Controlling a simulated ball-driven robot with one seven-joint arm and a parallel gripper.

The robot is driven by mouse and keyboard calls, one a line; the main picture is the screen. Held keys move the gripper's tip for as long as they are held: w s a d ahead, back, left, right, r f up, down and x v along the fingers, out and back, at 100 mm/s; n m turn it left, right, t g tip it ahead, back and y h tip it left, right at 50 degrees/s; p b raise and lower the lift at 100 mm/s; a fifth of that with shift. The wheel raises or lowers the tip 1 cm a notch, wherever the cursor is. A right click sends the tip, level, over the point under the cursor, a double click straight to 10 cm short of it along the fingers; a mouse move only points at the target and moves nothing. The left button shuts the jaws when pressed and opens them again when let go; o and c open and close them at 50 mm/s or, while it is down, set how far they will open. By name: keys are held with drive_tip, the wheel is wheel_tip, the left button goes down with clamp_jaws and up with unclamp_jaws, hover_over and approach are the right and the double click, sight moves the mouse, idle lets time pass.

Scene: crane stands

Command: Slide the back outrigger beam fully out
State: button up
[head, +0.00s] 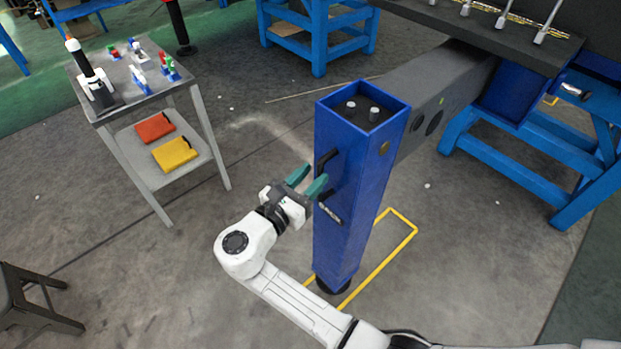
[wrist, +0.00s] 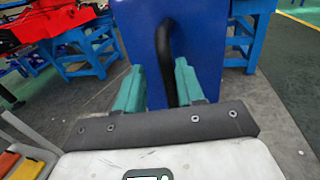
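The back outrigger (head: 360,190) is a tall blue box column with a grey beam (head: 450,85) running from its upper part to the dark structure at the upper right. A stretch of the beam shows between column and structure. A black bar handle (head: 324,162) sits on the column's left face. My gripper (head: 312,177), with teal fingers, is open at the handle. In the wrist view the handle (wrist: 168,62) lies between the spread fingers of my gripper (wrist: 158,80), nearer the right one. I cannot tell whether a finger touches it.
A yellow floor outline (head: 385,262) lies around the column's foot. A grey cart (head: 135,112) with small parts and red and yellow cases stands at the left. Blue stands (head: 320,35) are behind and at right (head: 530,150). A dark stool (head: 35,300) is at lower left. Floor between is clear.

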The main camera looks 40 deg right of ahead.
drive_tip(key=shift+f, duration=0.1)
drive_tip(key=b+v, duration=0.2)
drive_tip(key=v, duration=0.8)
drive_tip(key=shift+a, duration=0.35)
